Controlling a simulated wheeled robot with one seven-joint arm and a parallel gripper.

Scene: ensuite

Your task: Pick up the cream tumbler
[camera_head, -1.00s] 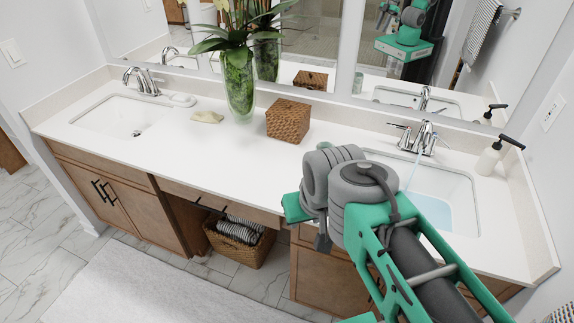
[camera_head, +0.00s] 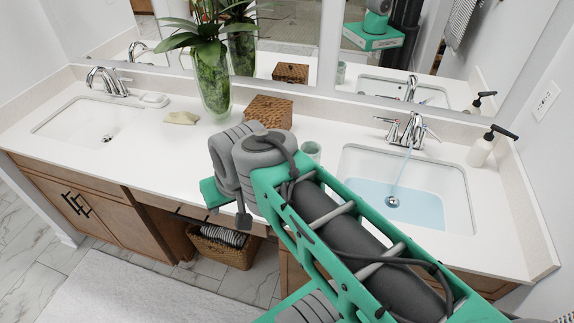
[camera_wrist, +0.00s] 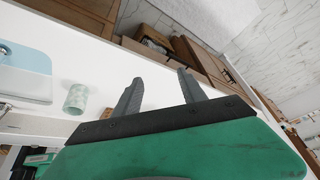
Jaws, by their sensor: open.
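A small pale tumbler (camera_head: 311,153), looking greenish-cream with a faint pattern, stands on the white counter (camera_head: 165,153) just left of the right sink. My arm partly hides its lower part in the head view. In the wrist view the tumbler (camera_wrist: 76,98) is left of my gripper (camera_wrist: 160,76), apart from it. My gripper's two grey fingers are spread with nothing between them, pointing over the counter's front edge. In the head view my forearm hides much of the gripper.
The right sink (camera_head: 455,165) holds water under a running faucet (camera_head: 412,130). A woven box (camera_head: 268,112), glass vase (camera_head: 214,95) and soap dispenser (camera_head: 482,150) stand along the back. The left counter front is clear. A basket (camera_head: 222,248) sits below.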

